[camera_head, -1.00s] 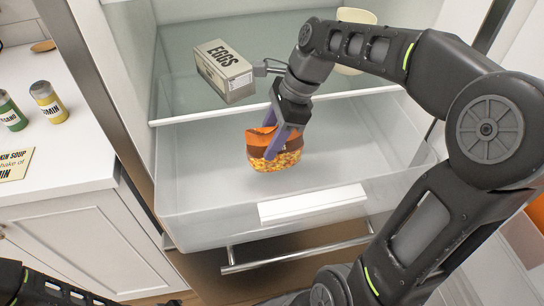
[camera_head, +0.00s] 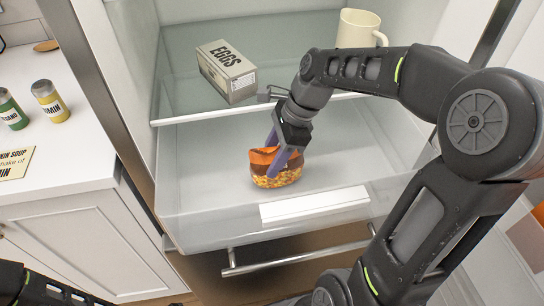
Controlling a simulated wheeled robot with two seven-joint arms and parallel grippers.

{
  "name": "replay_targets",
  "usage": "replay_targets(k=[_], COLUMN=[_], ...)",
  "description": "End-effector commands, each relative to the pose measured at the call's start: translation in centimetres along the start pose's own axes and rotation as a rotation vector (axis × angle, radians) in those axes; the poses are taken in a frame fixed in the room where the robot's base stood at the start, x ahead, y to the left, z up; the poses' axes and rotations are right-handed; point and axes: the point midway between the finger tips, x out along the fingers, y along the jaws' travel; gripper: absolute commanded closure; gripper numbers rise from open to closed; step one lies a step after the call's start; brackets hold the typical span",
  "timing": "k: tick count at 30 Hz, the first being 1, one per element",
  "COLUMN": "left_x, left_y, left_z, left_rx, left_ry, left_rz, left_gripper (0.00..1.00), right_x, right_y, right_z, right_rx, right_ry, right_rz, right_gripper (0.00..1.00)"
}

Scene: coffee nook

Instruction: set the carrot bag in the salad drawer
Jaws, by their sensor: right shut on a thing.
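The carrot bag (camera_head: 276,176), orange and brown with a speckled lower part, is inside the open clear salad drawer (camera_head: 200,205), near its front middle. Its lower edge looks at or just above the drawer floor; I cannot tell whether it touches. My right gripper (camera_head: 281,160) reaches down from above with its purple fingers shut on the bag's top. My left arm shows only as a dark part at the bottom left corner; its gripper is out of view.
An egg carton (camera_head: 228,72) and a cream mug (camera_head: 357,29) stand on the glass shelf (camera_head: 290,60) above the drawer. The drawer's front wall has a white label plate (camera_head: 314,205). Two spice jars, green (camera_head: 12,110) and yellow (camera_head: 49,102), stand on the left counter. The drawer floor around the bag is clear.

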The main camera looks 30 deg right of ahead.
Motion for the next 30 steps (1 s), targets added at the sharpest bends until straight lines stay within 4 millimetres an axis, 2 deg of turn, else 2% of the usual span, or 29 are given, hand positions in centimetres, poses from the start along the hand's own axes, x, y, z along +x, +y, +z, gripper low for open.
replay_targets(k=[4,5,12,23,26,30], left_x=[0.1,0.1,0.1,-0.1,-0.2,-0.6], left_y=[0.0,0.0,0.0,0.0,0.1,0.2], left_z=[0.0,0.0,0.0,0.0,0.0,0.0], left_rx=[0.000,0.000,0.000,0.000,0.000,0.000], left_ry=[0.000,0.000,0.000,0.000,0.000,0.000], left_rz=[0.000,0.000,0.000,0.000,0.000,0.000], left_gripper=[0.58,0.58,0.58,0.58,0.58,0.58], right_x=[0.2,0.2,0.2,-0.2,-1.1,-3.3], right_y=[0.0,0.0,0.0,0.0,-0.1,-0.1], right_z=[-0.1,-0.1,-0.1,0.1,0.1,0.1], right_rx=[0.000,0.000,0.000,0.000,0.000,0.001], right_ry=[0.000,0.000,0.000,0.000,0.000,0.000], right_rz=[-0.001,0.000,0.000,-0.001,-0.003,-0.005], right_gripper=[1.00,0.53,0.34,0.33,0.33,0.33])
